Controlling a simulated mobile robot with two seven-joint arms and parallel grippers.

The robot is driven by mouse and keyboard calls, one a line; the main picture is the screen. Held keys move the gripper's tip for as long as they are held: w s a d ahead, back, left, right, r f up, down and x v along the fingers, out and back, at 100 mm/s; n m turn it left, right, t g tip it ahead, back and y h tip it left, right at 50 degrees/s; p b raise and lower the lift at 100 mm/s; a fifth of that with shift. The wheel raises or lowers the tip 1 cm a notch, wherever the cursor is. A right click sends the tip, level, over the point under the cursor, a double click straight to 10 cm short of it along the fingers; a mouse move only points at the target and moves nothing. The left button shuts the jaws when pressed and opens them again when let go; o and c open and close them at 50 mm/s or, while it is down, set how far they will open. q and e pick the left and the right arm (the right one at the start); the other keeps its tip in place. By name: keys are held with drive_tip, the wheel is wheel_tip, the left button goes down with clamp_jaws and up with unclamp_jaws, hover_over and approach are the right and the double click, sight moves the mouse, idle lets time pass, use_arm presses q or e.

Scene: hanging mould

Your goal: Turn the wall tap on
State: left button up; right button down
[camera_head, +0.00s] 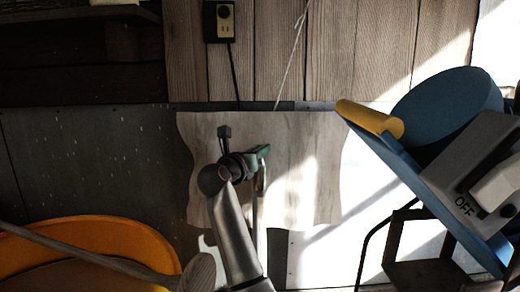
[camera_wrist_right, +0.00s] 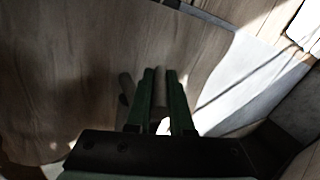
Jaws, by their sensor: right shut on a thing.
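The wall tap (camera_head: 224,132) shows as a small dark piece in front of the pale board, mostly hidden behind my right wrist. My right gripper (camera_head: 262,152) comes up from below and reaches it, its green fingers just right of the wrist. In the right wrist view, the two green fingers (camera_wrist_right: 162,90) are closed on either side of a short grey-brown bar, which looks like the tap's handle (camera_wrist_right: 159,86). A second short round piece stands just left of the fingers. The spout and any water cannot be made out. My left gripper is not in view.
A pale wavy-edged board (camera_head: 305,180) covers the wall behind the tap. A black socket box (camera_head: 219,22) with a cord hangs above. A blue machine marked OFF (camera_head: 425,165) stands at the right. An orange tub (camera_head: 95,232) and a wooden handle (camera_head: 85,256) lie lower left.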

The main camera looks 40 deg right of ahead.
drive_tip(key=shift+r+n+t, duration=0.1)
drive_tip(key=shift+n+t, duration=0.2)
drive_tip(key=shift+t, duration=0.1)
drive_tip(key=shift+n+t+y+p, duration=0.3)
drive_tip(key=shift+y+p, duration=0.1)
drive_tip(key=shift+p, duration=0.2)
drive_tip(key=n+t+y+p, duration=0.3)
drive_tip(key=t+p, duration=0.1)
drive_tip(key=p, duration=0.2)
drive_tip(key=shift+r+t, duration=0.1)
drive_tip(key=shift+t, duration=0.2)
drive_tip(key=shift+n+y+p, duration=0.4)
drive_tip(key=shift+p, duration=0.2)
drive_tip(key=shift+t, duration=0.3)
use_arm(q)
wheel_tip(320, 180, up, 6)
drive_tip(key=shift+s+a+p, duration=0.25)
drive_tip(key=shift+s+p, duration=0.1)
drive_tip(key=shift+p, duration=0.05)
use_arm(e)
drive_tip(key=shift+f+n+y, duration=0.25)
drive_tip(key=shift+n+y, duration=0.05)
drive_tip(key=c, duration=0.8)
unclamp_jaws()
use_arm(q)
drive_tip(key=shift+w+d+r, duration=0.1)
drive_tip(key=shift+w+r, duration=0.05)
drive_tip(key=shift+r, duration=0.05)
